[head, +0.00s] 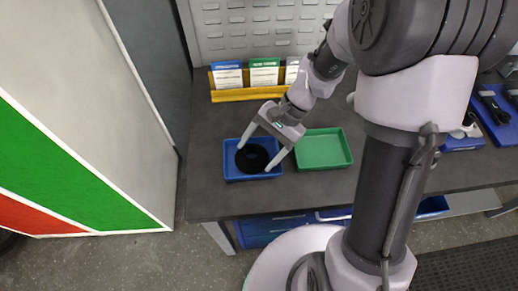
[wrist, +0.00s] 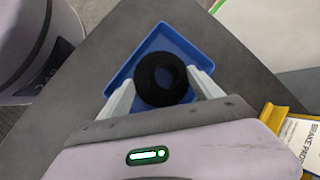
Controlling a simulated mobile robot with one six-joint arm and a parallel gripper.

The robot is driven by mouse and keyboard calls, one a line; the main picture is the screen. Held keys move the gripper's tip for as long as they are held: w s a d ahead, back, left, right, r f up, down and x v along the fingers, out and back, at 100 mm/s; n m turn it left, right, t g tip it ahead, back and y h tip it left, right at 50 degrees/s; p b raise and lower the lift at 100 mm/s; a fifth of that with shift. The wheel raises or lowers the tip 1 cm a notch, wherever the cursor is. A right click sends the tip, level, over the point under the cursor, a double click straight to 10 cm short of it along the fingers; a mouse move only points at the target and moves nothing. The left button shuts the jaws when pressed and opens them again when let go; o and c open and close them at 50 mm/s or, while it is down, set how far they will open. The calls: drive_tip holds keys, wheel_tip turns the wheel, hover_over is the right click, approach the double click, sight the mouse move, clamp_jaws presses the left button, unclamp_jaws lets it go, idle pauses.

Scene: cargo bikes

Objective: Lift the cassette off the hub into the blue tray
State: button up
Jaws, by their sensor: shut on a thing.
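The cassette is a black ring-shaped part (head: 243,160) with a hole in its middle. In the head view it is inside the outline of the blue tray (head: 232,175), between the fingertips of my gripper (head: 254,159). In the wrist view the cassette (wrist: 147,82) is held between the two pale fingers of my gripper (wrist: 163,78), with the blue tray (wrist: 195,41) behind it. I cannot tell whether its underside touches the tray floor. I cannot make out the hub in either view.
A green tray (head: 323,150) stands empty just right of the blue one. A yellow rack (head: 246,94) with cards is behind, against the perforated panel. Blue trays with tools (head: 497,120) are at the far right. The grey worktop's front left edge is near.

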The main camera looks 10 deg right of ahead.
drive_tip(key=shift+f, duration=0.1)
idle(0.7)
drive_tip(key=o, duration=2.1)
